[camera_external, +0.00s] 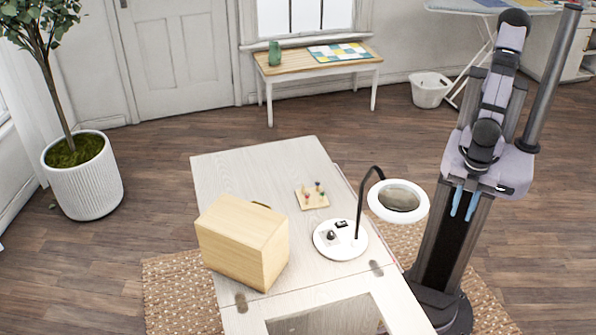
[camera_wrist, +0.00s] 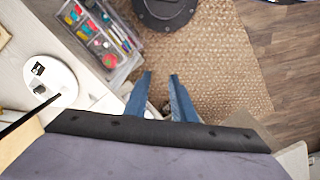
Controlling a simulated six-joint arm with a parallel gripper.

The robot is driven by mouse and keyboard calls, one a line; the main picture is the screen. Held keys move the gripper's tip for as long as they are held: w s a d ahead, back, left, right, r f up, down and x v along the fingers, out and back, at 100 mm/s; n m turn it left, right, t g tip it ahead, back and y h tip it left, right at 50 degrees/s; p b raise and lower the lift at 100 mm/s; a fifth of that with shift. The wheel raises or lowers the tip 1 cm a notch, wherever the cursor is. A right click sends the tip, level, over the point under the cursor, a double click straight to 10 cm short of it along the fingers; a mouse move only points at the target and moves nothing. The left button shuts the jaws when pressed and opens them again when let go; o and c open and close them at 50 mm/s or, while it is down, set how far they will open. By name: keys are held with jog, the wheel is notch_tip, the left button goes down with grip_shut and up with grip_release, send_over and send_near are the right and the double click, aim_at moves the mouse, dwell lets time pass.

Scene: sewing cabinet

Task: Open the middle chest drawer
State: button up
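A light wooden chest (camera_external: 235,245) stands on the pale table in the external view. Its top and two plain sides show, and its drawer fronts are hidden, so I cannot tell how the middle drawer stands. A pale wooden edge (camera_wrist: 22,138) at the lower left of the wrist view may be part of the chest. My gripper (camera_external: 463,205) points down to the right of the table, well apart from the chest. In the wrist view my gripper (camera_wrist: 161,82) has its two blue fingers apart with nothing held, above the woven rug.
A magnifier lamp (camera_external: 398,200) with a white round base stands on the table (camera_external: 240,165) between chest and gripper. A small pegged board (camera_external: 312,200) lies behind it. In the wrist view a clear compartment tray (camera_wrist: 124,66) of colourful items lies along the table's side.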

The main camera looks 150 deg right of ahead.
jog(key=w+d+f+m+t+y+b, duration=0.3)
jog(key=w+d+m, duration=0.35)
jog(key=d, duration=0.65)
jog(key=w+d+f+m+t+h+b, duration=0.25)
jog(key=d+m+t+b, duration=0.35)
jog(key=d, duration=1.3)
jog(key=w+d+f+m+t+h+b, duration=0.1)
jog(key=w+d+m+t+b, duration=0.4)
jog(key=d, duration=1.4)
jog(key=shift+t+y, duration=0.25)
jog(key=shift+t, duration=0.55)
jog(key=shift+a+x, duration=0.2)
jog(key=shift+x, duration=1.25)
jog(key=shift+a+x, duration=0.15)
jog(key=shift+x, duration=1.25)
grip_shut()
